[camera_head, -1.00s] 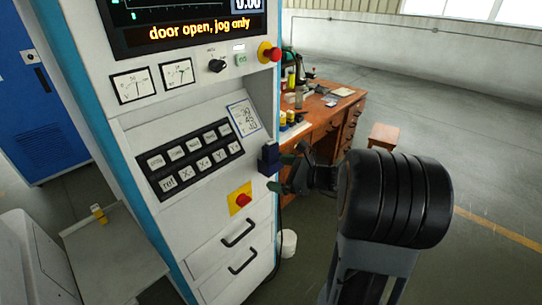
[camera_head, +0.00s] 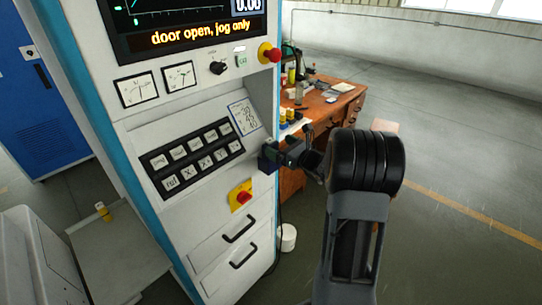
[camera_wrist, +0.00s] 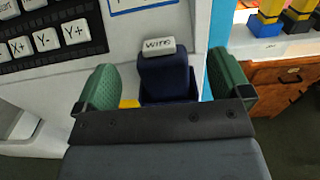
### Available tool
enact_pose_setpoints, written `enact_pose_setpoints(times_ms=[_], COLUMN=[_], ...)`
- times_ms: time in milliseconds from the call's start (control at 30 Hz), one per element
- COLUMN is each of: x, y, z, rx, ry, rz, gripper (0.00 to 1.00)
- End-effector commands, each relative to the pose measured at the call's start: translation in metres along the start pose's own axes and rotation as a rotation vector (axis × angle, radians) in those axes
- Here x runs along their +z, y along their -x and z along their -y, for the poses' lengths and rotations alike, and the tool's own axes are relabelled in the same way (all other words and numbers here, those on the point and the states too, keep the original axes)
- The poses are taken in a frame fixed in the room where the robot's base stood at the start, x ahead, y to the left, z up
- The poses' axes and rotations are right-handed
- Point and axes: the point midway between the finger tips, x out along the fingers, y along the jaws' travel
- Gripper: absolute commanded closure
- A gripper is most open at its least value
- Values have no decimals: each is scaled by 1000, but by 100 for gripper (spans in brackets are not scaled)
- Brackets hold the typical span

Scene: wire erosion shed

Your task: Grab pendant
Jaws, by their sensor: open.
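The pendant is a dark blue block with a white "WIRE" label (camera_wrist: 163,72) at its top in the wrist view. It sits in a dark holder on the side of the white machine cabinet. In the head view the pendant (camera_head: 267,157) shows at the cabinet's right edge, partly covered by my gripper (camera_head: 277,153). In the wrist view my gripper (camera_wrist: 163,88) is open, with one green finger on each side of the pendant and visible gaps between. I cannot tell how deep the fingertips reach along it.
The control panel with buttons (camera_head: 197,157) lies left of the pendant. A red stop knob on a yellow plate (camera_head: 241,197) is just below. A wooden desk (camera_head: 335,112) with tools stands behind. Open floor (camera_head: 455,155) lies to the right.

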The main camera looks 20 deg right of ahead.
Motion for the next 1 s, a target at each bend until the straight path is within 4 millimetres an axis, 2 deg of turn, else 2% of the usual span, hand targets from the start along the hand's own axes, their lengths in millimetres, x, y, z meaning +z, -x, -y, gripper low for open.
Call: enact_pose_setpoints(times_ms=[167, 333, 700, 1000], x=[6, 4, 3, 3], y=[-24, -43, -49, -49], z=[-1, -1, -1, -1], rx=[3, 2, 1, 1], ry=[-1, 0, 1, 1], rz=[0, -1, 0, 0], gripper=[4, 4, 5, 34])
